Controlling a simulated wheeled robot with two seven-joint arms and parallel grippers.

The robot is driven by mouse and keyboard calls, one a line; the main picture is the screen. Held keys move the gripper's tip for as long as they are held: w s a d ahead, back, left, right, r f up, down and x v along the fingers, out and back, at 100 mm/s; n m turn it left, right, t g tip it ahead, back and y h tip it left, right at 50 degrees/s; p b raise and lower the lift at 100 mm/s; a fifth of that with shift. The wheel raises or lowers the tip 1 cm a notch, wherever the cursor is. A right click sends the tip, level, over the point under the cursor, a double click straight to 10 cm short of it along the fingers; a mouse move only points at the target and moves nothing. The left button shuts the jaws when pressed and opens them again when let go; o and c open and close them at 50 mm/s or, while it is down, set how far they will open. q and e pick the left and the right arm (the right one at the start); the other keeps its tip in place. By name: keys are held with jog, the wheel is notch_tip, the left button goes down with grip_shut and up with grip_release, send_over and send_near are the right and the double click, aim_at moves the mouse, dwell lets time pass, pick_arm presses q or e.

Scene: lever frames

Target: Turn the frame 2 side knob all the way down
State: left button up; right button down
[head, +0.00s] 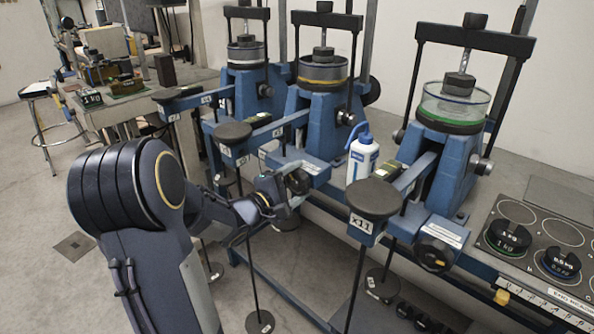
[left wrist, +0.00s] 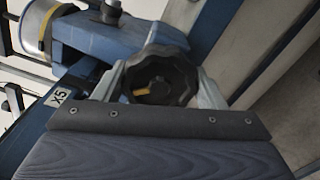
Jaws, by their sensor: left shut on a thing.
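The middle blue lever frame (head: 325,125), which I take to be frame 2, stands between two similar ones. Its black side knob (head: 298,181) is low on its near side, partly covered by my gripper. In the left wrist view the lobed black knob (left wrist: 160,75) shows a yellow-orange mark on its face. My left gripper (head: 283,190) is shut on this knob, with one grey finger on each side of it. An X5 label (left wrist: 62,97) shows beside it in the left wrist view. My right gripper is not in view.
A white-and-blue bottle (head: 362,158) stands right of the middle frame. The X11 lever end (head: 373,198) and another black side knob (head: 433,253) are to the right. Disc weights (head: 508,237) sit on a tray at far right. A stool (head: 38,90) stands at left.

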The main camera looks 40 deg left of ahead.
pick_arm(q)
jog(key=o, duration=1.3)
jog(key=shift+w+b, duration=0.25)
jog(key=shift+b, duration=0.05)
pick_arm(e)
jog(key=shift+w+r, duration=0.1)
pick_arm(q)
jog(key=shift+s+a+p, duration=0.15)
jog(key=shift+s+p, duration=0.15)
jog(key=shift+s, duration=1.25)
jog(key=shift+s+a+p, duration=0.1)
jog(key=shift+s+p, duration=0.15)
jog(key=shift+s, duration=1.3)
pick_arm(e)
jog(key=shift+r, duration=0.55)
